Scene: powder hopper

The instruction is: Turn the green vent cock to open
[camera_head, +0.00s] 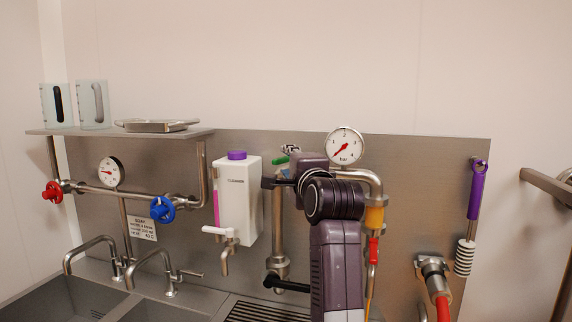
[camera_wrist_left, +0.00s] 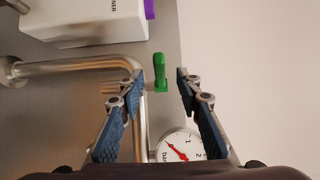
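The green vent cock (camera_head: 281,160) shows in the head view just left of my left gripper (camera_head: 291,150), partly hidden by it. In the left wrist view the green handle (camera_wrist_left: 160,72) lies between the fingertips of my left gripper (camera_wrist_left: 160,76), with a gap on both sides. The fingers are spread and hold nothing. I cannot tell how deep the handle sits between them. The handle runs along the picture's vertical there, beside a bent steel pipe (camera_wrist_left: 75,67). My right gripper is in neither view.
A pressure gauge (camera_head: 344,146) stands close right of my left gripper. A white dispenser (camera_head: 239,202) with a purple cap hangs to the left. A steel shelf (camera_head: 75,131), pipes with red (camera_head: 53,192) and blue (camera_head: 162,209) valve wheels and sink taps lie further left. Bare wall is above.

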